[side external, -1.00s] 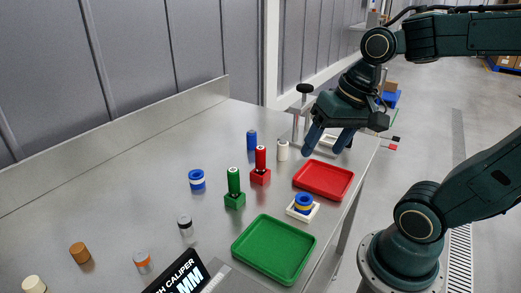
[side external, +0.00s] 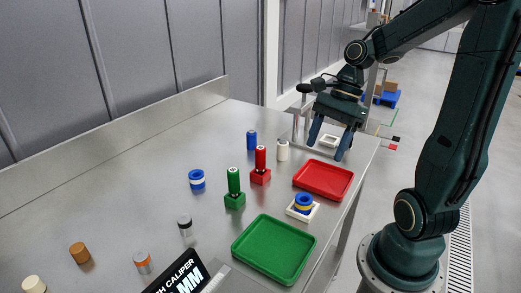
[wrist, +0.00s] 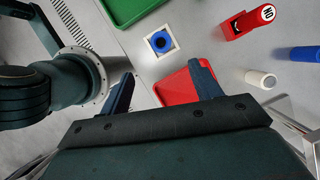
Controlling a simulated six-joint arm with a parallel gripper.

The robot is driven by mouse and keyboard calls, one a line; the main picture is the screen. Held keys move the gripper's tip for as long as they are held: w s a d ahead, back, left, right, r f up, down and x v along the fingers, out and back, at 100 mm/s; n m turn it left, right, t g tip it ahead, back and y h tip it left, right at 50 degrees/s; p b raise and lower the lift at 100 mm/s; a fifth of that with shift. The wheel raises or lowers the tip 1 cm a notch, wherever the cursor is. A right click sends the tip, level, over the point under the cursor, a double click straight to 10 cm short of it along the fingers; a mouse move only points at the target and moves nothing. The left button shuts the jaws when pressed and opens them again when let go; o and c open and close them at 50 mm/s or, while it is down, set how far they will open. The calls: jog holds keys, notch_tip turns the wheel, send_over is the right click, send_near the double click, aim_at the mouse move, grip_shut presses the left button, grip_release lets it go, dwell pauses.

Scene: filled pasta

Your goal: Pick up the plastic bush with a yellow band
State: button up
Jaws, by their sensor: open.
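The blue bush with a yellow band (side external: 303,205) sits upright on a small white square fixture (side external: 291,212) between the red and green trays. In the wrist view the blue bush (wrist: 160,41) shows from above on its white fixture, with a dark central hole; its yellow band is hard to make out there. My gripper (side external: 327,151) is open and empty above the far right end of the table, beyond the red tray and well apart from the bush. In the wrist view my gripper (wrist: 163,90) has its fingers spread over the red tray.
A red tray (side external: 323,181) and green tray (side external: 274,249) flank the bush. Red (side external: 260,167) and green (side external: 235,189) posts stand left. A blue bush with a pale band (side external: 197,181) and several small cylinders lie further left. A metal frame stands near my gripper.

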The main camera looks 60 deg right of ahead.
send_over(307, 194)
jog(key=shift+s+d+f, duration=0.1)
jog(key=shift+s+f, duration=0.05)
jog(key=shift+f, duration=1.2)
jog(key=shift+s+d+f, duration=0.1)
jog(key=shift+s+f, duration=0.05)
jog(key=shift+f, duration=1.15)
jog(key=shift+s+d+f, duration=0.1)
jog(key=shift+s+f, duration=0.05)
jog(key=shift+f, duration=1.2)
jog(key=shift+a+f, duration=0.1)
jog(key=shift+f, duration=0.05)
jog(key=shift+x, duration=2.45)
jog(key=shift+c, duration=0.3)
jog(key=c, duration=1)
